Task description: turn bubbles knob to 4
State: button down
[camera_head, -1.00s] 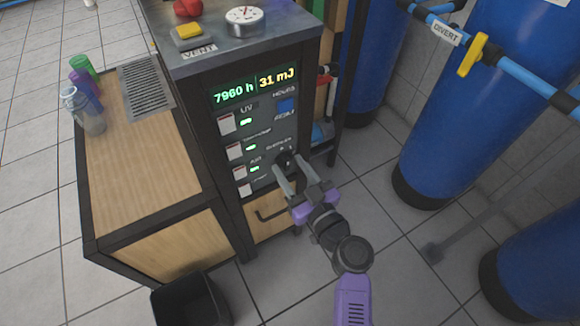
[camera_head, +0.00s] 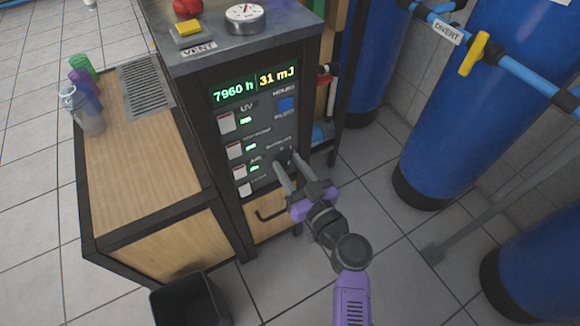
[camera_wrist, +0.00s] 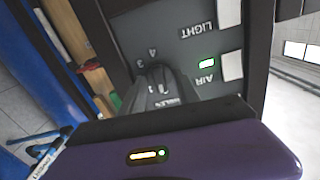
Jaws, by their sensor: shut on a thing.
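The dark bubbles knob (camera_head: 285,156) is on the lower right of the black control panel, beside the small label for bubbles. My gripper (camera_head: 287,164) reaches it from the lower right, and its two grey fingers are closed around it. In the wrist view, the knob (camera_wrist: 157,72) is between my fingertips (camera_wrist: 158,84) and partly covered by them. Digits 3 and 4 show on the panel next to the knob, and the rest of the dial is hidden or blurred. I cannot tell which digit the knob points at.
White switches with green lights, such as the one for air (camera_head: 240,171), line the panel's left side. A drawer handle (camera_head: 270,214) is just below my gripper. Blue tanks (camera_head: 450,110) stand to the right, and a black bin (camera_head: 190,300) sits at the lower left. Tiled floor is open around my arm.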

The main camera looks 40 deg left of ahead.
jog(key=m+b, duration=0.2)
jog(key=m, duration=0.2)
jog(key=shift+d+f, duration=0.1)
jog(key=shift+f, duration=0.05)
jog(key=m+b, duration=0.1)
jog(key=m, duration=0.3)
jog(key=shift+w+m, duration=0.15)
jog(key=shift+m, duration=0.15)
jog(key=m, duration=0.4)
jog(key=m+p, duration=0.1)
jog(key=m, duration=0.4)
jog(key=shift+f, duration=0.1)
jog(key=m+p, duration=0.1)
jog(key=m, duration=0.3)
jog(key=shift+m, duration=0.3)
jog(key=m+p, duration=0.2)
jog(key=m, duration=0.2)
jog(key=shift+f+m, duration=0.1)
jog(key=shift+m, duration=0.2)
jog(key=m+p, duration=0.2)
jog(key=m, duration=0.2)
jog(key=shift+f+m+p, duration=0.15)
jog(key=shift+m+p, duration=0.65)
jog(key=shift+m, duration=1.3)
